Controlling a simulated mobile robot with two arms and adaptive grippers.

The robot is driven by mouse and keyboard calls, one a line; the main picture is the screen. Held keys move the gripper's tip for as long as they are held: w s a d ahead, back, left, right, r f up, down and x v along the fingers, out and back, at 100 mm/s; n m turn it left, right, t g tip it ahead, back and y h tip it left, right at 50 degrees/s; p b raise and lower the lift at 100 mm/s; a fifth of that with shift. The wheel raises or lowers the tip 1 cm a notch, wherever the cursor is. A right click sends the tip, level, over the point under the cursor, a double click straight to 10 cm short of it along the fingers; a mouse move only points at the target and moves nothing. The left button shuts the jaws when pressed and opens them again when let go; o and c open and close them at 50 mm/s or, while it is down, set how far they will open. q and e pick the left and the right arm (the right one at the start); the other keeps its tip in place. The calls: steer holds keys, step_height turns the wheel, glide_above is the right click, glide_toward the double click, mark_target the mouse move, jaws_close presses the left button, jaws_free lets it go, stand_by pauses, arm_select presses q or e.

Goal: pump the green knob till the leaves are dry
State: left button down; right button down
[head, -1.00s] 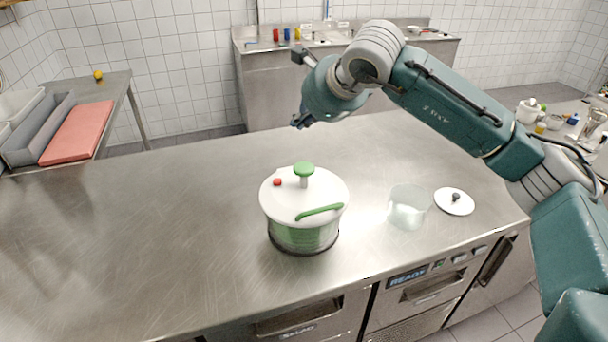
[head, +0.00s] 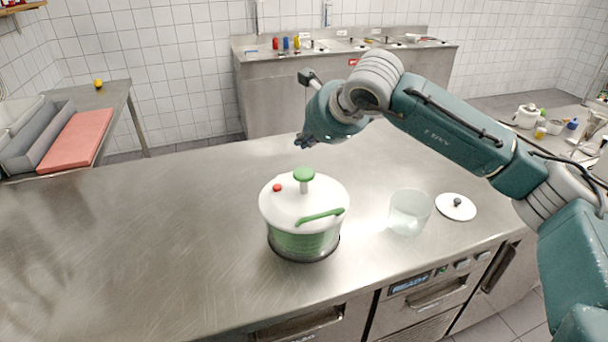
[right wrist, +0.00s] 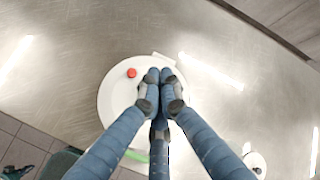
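The salad spinner stands on the steel counter in the head view, with a white lid (head: 285,208), a green knob (head: 304,174) standing up on a short stem, a red button (head: 277,187) and a green lever (head: 320,217). Green shows through its clear bowl (head: 304,243); I cannot tell how dry the leaves are. My right gripper (head: 303,141) hangs just above the knob, apart from it. In the right wrist view its fingers (right wrist: 160,76) are together and empty over the lid (right wrist: 115,97), hiding the knob. My left gripper is not in view.
A clear glass container (head: 409,213) and a small white lid with a dark knob (head: 456,207) sit right of the spinner. The counter (head: 130,230) is bare to the left. A red board (head: 77,138) lies on the far left table.

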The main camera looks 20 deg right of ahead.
mark_target(305, 173)
step_height(305, 173, down, 4)
steer(key=shift+f+b, duration=0.2)
steer(key=shift+b, duration=1.05)
steer(key=shift+f+b, duration=0.35)
steer(key=shift+f+b, duration=0.35)
steer(key=shift+b, duration=0.35)
